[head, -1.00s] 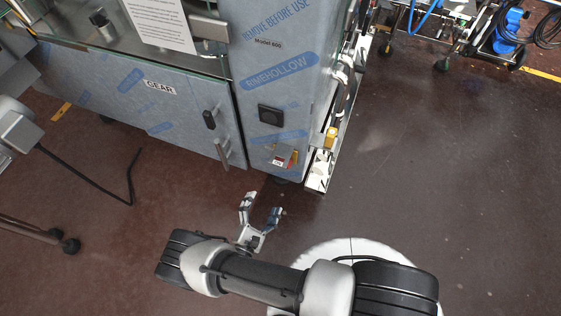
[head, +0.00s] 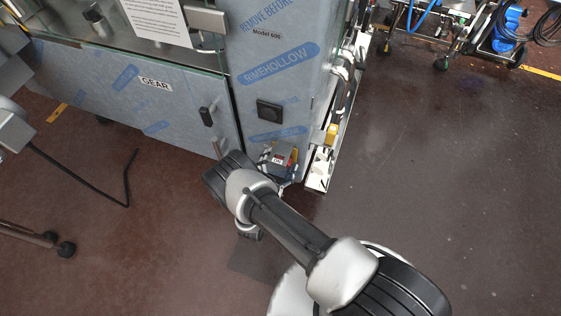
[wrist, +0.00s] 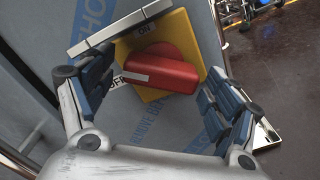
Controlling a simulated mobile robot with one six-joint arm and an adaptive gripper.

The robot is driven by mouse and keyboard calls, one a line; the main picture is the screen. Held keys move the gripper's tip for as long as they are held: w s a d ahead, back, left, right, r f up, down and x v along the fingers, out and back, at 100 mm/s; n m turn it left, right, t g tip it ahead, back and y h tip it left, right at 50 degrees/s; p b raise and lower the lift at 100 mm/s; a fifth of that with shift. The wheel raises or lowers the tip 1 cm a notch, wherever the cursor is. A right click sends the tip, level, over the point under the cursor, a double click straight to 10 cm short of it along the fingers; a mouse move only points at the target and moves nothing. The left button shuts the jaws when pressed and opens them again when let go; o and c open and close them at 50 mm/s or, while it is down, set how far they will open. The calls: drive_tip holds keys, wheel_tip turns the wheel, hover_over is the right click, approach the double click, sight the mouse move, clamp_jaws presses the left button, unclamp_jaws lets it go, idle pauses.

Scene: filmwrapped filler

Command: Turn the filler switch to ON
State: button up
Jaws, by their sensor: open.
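The filler switch is a red rotary handle (wrist: 165,70) on a yellow plate (wrist: 185,35), mounted low on the film-wrapped cabinet. In the wrist view "ON" shows at the plate's top and part of "OFF" at its left. The white mark on the handle lies at its left end, toward "OFF". My gripper (wrist: 155,95) is open, with its blue-padded fingers on either side of the handle; I cannot tell whether they touch it.
The blue-filmed cabinet (head: 270,75) has a black square fitting (head: 269,110) above the switch. A "GEAR" door (head: 130,90) with a dark handle (head: 207,116) is at left. A white frame (head: 322,168) stands close at right. Open floor lies further right.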

drive_tip(key=shift+w+d, duration=0.1)
drive_tip(key=shift+w, duration=0.1)
drive_tip(key=c, duration=1)
drive_tip(key=shift+m, duration=1.5)
drive_tip(key=shift+c, duration=0.2)
drive_tip(key=o, duration=1)
drive_tip(key=shift+o, duration=0.2)
drive_tip(key=shift+r, duration=0.1)
